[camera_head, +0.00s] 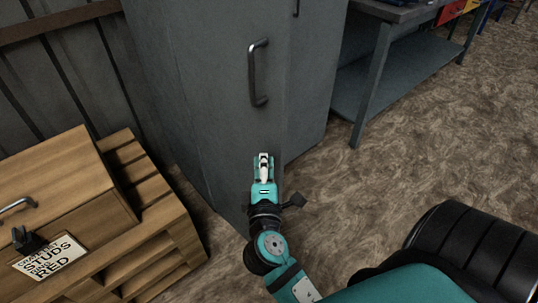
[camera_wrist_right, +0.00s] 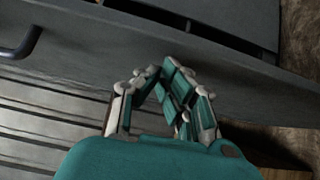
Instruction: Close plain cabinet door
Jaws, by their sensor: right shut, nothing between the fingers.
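The plain grey cabinet door (camera_head: 215,95) stands upright in the upper middle of the head view, with a dark curved handle (camera_head: 258,72). The door's right edge meets another grey face. I cannot tell from the head view how far the door is open. My right gripper (camera_head: 264,160) is shut and empty, in front of the door's lower right part, below the handle. In the right wrist view the shut fingertips (camera_wrist_right: 150,74) are close to the grey door panel (camera_wrist_right: 235,75); contact is unclear. A handle (camera_wrist_right: 20,42) shows at the left there. My left gripper is out of view.
A wooden crate (camera_head: 185,235) and a wooden box with a label (camera_head: 50,257) stand at the lower left, close to the cabinet. A grey workbench (camera_head: 400,75) is at the upper right. The brown floor (camera_head: 370,180) is clear between the cabinet and the bench.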

